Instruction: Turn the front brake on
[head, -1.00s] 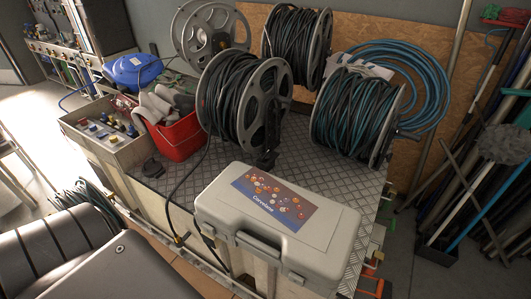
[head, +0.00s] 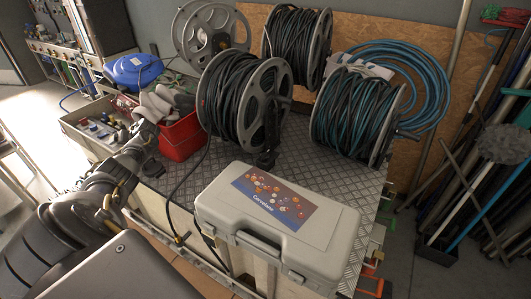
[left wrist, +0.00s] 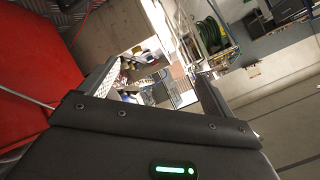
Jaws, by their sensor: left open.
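The front hose reel (head: 243,105), wound with dark hose between grey spoked flanges, stands on the metal-plated bench top. A dark bracket (head: 266,158) is at its foot; I cannot tell whether this is the brake or how it is set. My left arm comes in from the lower left. Its left gripper (head: 150,122) is beside the red bin, left of the reel and apart from it. In the left wrist view the left gripper (left wrist: 155,85) is open, with nothing between its fingers. My right gripper is not in view.
A grey case (head: 275,225) lies on the bench's front edge. The red bin (head: 183,138) holds grey items, and a tray of fittings (head: 85,128) is to its left. More reels (head: 357,118) stand behind and to the right. A hose hangs over the front edge.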

